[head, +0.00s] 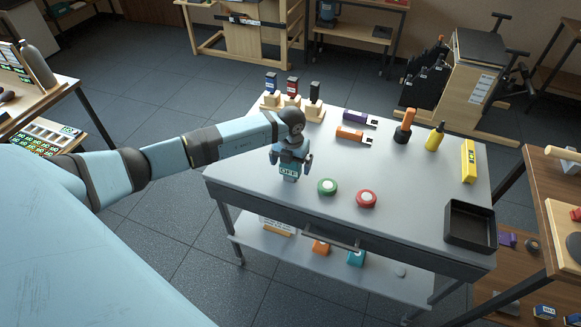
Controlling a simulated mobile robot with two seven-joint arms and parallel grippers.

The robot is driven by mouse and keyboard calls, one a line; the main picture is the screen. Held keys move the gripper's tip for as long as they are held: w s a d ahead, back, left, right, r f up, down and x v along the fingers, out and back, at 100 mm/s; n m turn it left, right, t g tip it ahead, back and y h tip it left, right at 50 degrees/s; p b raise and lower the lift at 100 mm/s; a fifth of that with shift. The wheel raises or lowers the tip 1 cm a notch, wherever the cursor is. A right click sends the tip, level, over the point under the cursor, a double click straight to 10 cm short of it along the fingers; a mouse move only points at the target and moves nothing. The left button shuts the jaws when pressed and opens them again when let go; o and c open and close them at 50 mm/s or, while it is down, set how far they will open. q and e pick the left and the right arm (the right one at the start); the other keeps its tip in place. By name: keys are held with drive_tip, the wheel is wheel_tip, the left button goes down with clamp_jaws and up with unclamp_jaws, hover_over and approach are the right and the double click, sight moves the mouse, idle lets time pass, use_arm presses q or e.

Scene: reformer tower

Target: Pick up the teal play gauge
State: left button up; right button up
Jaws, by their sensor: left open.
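The teal play gauge (289,174), a small block with a pale label, is on the grey worktable (405,185) near its left side. My left gripper (290,159) is directly over it, pointing down, with its fingers apart around or just above the gauge's upper part. The gripper hides the gauge's top, and I cannot tell whether the fingers touch it. My right gripper is not in view.
Green (327,187) and red (366,198) round pieces lie close to the right of the gauge. A black tray (470,226) sits at the right front.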

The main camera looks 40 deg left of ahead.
use_arm(q)
drive_tip(key=c, duration=1.1)
